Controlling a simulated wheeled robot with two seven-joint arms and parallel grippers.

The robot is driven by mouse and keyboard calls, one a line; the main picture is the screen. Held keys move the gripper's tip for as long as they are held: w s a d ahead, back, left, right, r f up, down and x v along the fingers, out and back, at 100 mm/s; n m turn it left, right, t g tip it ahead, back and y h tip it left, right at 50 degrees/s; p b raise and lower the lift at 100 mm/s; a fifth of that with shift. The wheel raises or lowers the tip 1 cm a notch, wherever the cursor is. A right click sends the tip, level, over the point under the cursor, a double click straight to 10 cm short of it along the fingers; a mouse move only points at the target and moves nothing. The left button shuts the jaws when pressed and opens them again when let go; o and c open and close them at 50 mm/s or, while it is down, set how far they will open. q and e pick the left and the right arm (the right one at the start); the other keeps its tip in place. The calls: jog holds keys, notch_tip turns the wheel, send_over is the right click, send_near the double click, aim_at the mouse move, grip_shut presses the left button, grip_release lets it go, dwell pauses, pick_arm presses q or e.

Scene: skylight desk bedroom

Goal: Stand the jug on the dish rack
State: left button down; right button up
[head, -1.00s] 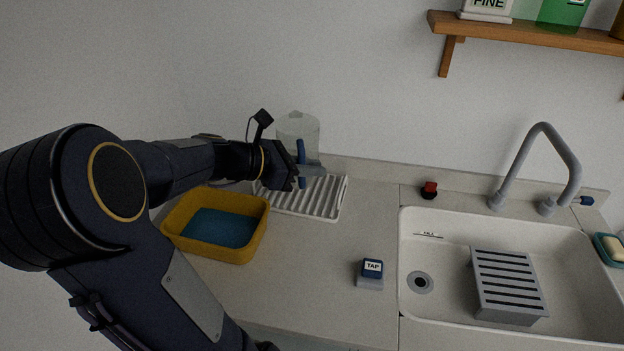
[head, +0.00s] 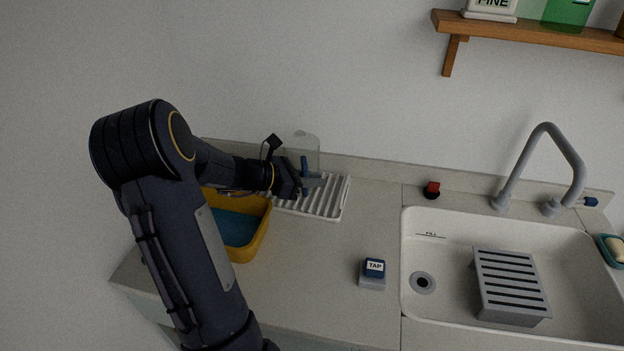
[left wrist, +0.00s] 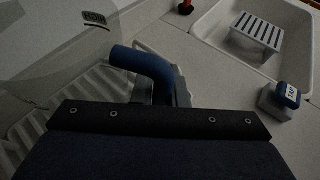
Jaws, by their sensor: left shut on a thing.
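The jug (head: 304,147) is clear and see-through, with a blue handle, and looks upright over the back part of the white ribbed dish rack (head: 333,206). My left gripper (head: 305,187) is shut on the jug's handle, on its near side. The left wrist view shows the blue handle (left wrist: 143,63) just beyond the gripper, the clear jug wall (left wrist: 55,35) at upper left and rack ribs (left wrist: 62,108) below. The gripper hides the jug's lower part in the head view, so I cannot tell whether its base touches the rack. My right gripper is not in view.
A yellow tub (head: 254,235) with blue inside stands left of the rack's front, under my left arm. A tap block (head: 373,273) sits on the clear counter near the sink (head: 440,257). The wall rises close behind the rack.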

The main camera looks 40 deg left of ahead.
pick_arm(q)
jog(key=shift+f, duration=0.1)
jog(key=c, duration=1.4)
grip_release()
jog(key=shift+c, duration=0.2)
